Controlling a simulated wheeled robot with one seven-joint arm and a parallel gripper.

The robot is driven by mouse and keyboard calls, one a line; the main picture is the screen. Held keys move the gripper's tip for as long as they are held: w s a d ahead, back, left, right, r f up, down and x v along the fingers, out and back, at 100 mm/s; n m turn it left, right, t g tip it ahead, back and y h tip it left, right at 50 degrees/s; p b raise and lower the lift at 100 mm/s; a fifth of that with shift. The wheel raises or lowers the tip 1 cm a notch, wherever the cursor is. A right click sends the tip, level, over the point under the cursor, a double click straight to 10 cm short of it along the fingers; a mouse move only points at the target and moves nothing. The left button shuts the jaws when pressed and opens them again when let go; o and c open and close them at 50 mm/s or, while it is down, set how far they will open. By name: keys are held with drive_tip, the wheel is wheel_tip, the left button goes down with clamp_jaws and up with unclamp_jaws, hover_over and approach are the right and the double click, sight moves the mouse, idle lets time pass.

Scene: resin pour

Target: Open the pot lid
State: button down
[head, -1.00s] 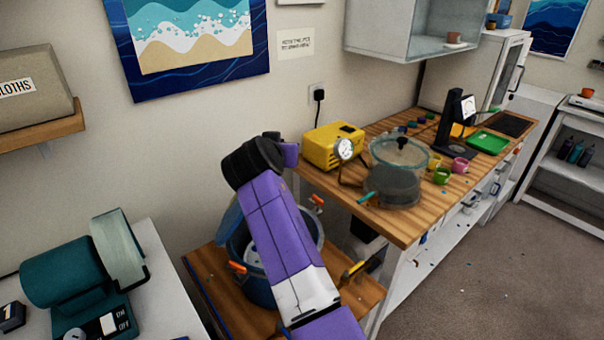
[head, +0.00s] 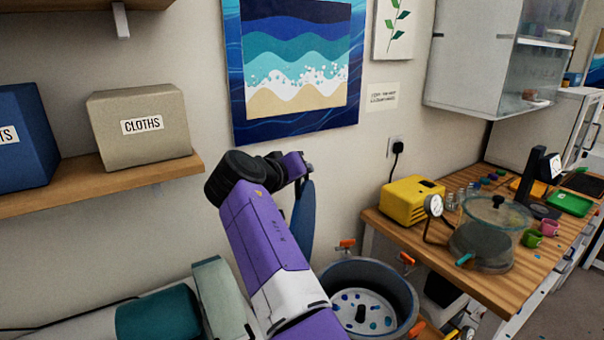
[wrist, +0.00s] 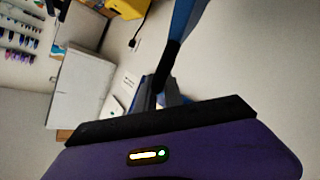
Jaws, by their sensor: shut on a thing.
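The blue pot (head: 408,290) stands open at the lower middle of the head view, with orange clamps around it. Its inside shows a pale disc with blue pieces. The blue lid (head: 303,222) is off the pot, near upright and seen almost edge-on, up and to the left of the opening. My gripper (head: 306,172) is above the lid, partly hidden by my wrist. In the wrist view the lid (wrist: 187,28) rises edge-on, and my gripper (wrist: 163,97) is shut on its dark handle (wrist: 166,68).
A yellow pump (head: 408,203) with a gauge and a clear lidded chamber (head: 485,240) stand on the wooden bench to the right. A teal machine (head: 160,318) is at lower left. A shelf (head: 100,188) with boxes and a framed wave picture (head: 238,100) are on the wall behind.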

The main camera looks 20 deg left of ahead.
drive_tip(key=shift+a+f, duration=0.15)
drive_tip(key=c, duration=1.5)
unclamp_jaws()
drive_tip(key=shift+b+v, duration=0.85)
drive_tip(key=shift+v, duration=3.05)
